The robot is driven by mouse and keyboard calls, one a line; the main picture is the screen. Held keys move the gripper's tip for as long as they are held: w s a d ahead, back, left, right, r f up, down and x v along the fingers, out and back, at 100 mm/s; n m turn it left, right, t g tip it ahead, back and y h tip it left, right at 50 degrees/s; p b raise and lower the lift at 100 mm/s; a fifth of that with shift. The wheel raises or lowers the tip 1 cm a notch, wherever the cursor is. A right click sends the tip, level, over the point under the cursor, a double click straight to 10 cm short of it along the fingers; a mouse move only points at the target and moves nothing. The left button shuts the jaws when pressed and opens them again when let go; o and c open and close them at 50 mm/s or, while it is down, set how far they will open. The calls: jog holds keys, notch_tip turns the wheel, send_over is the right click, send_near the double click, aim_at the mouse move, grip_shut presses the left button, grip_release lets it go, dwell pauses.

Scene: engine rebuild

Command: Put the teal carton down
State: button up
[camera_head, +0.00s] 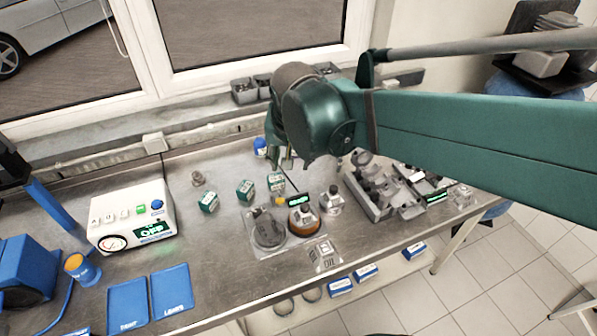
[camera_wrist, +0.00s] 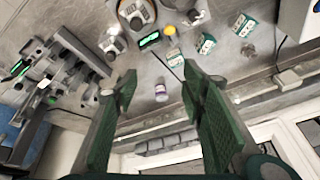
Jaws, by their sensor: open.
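Three teal-and-white cartons stand on the steel bench: a left one (camera_head: 209,201), a middle one (camera_head: 245,190) and a right one (camera_head: 276,183). I cannot tell which one the task names. My gripper (camera_head: 283,160) is open and empty, above the bench behind the right carton. In the wrist view my gripper (camera_wrist: 158,88) has its green fingers wide apart, and the cartons (camera_wrist: 244,25), (camera_wrist: 205,43) and (camera_wrist: 175,57) are beyond the fingertips. No carton is between the fingers.
A small bottle (camera_wrist: 161,91) shows between the fingers, lower down on the bench.

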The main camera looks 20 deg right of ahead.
jog(key=s+n+t+y, duration=0.1)
jog(key=s+n+t, duration=0.2)
jog(key=s+n, duration=0.3)
jog(key=shift+s+r, duration=0.2)
jog(key=shift+s, duration=2.45)
jog(key=shift+f, duration=0.15)
notch_tip(320, 180, down, 22)
jog(key=b, duration=2.2)
jog(key=shift+f, duration=0.1)
